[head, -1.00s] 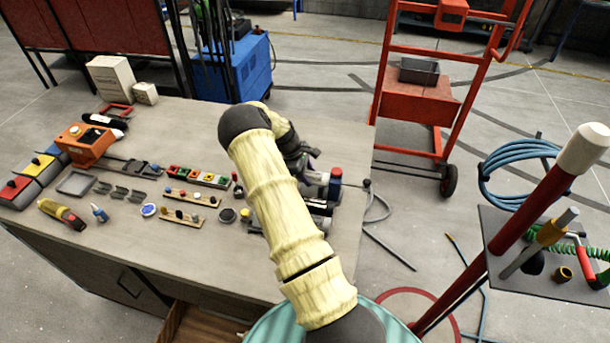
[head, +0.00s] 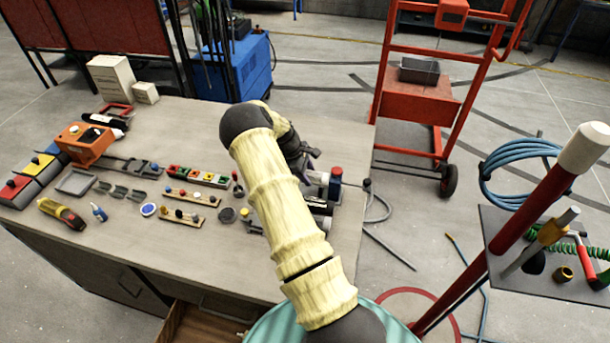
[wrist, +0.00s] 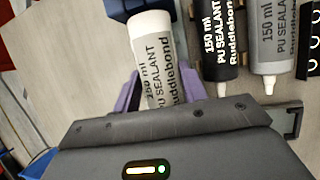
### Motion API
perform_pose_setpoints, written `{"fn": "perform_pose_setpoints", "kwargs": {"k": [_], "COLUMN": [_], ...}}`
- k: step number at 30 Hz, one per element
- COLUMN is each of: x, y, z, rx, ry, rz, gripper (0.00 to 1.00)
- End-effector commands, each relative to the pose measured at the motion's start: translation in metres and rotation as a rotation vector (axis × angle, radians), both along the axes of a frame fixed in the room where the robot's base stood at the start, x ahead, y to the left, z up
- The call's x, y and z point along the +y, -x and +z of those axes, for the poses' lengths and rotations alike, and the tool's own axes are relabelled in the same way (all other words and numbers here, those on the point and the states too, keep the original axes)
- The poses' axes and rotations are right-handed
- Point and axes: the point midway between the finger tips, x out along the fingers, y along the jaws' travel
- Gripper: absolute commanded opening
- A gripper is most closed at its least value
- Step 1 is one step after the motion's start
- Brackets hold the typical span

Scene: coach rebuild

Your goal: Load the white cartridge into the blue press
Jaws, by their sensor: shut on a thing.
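In the wrist view, my gripper (wrist: 152,95) has its purple fingers shut on the white cartridge (wrist: 150,60), which has a grey label reading "150 ml PU SEALANT Ruddlebond". The cartridge's white end points to the top of the picture, close to dark blue parts of the blue press (wrist: 116,8). I cannot tell whether it touches them. In the head view, the blue press (head: 335,188), with a red top, stands near the table's right end, just right of the cartridge (head: 318,178). My arm hides most of my gripper there.
A black cartridge (wrist: 218,45) and a grey cartridge (wrist: 270,40) lie to the right in the wrist view. Left of my arm, the table (head: 190,260) holds small trays, tools and an orange device (head: 85,145). A red trolley (head: 430,100) stands beyond the table's right end.

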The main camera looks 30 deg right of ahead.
Motion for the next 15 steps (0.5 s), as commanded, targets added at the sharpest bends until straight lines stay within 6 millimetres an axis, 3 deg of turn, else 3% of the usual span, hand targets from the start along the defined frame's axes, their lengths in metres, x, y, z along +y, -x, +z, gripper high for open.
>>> {"fn": "perform_pose_setpoints", "kwargs": {"k": [7, 8, 9, 11, 15], "x": [0.0006, 0.0006, 0.0006, 0.0005, 0.0004], "y": [0.0013, 0.0014, 0.0015, 0.0013, 0.0011], "z": [-0.0022, -0.0023, -0.0023, -0.0022, -0.0018], "rx": [0.003, 0.003, 0.003, 0.003, 0.002], "ry": [-0.002, -0.002, -0.002, -0.002, -0.002], "rz": [-0.003, -0.003, -0.003, -0.003, -0.001], "gripper": [0.13, 0.46, 0.54, 0.66, 0.68]}}
